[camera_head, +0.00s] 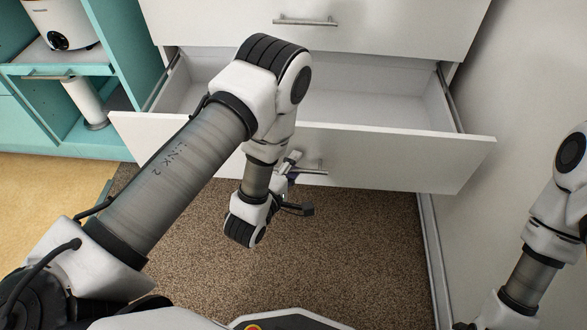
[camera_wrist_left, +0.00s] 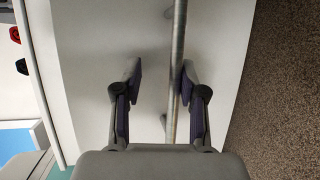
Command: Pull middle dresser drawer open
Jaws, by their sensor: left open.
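The dresser drawer (camera_head: 400,155), white with a metal bar handle (camera_head: 313,168), stands pulled well out below a closed drawer (camera_head: 390,28). Its inside is empty where I see it. My left gripper (camera_head: 291,170) is at this handle, partly hidden by my own arm in the head view. In the left wrist view, the gripper (camera_wrist_left: 162,72) is open, and the handle bar (camera_wrist_left: 180,40) runs between its two fingers, close to the right one. Whether that finger touches the bar I cannot tell. My right arm is at the right edge; its gripper is out of view.
A teal shelf unit (camera_head: 125,50) with a white appliance (camera_head: 62,25) and a paper roll (camera_head: 86,102) stands left. A pale wall (camera_head: 510,90) is close on the right. Brown carpet (camera_head: 340,240) lies clear below the drawer.

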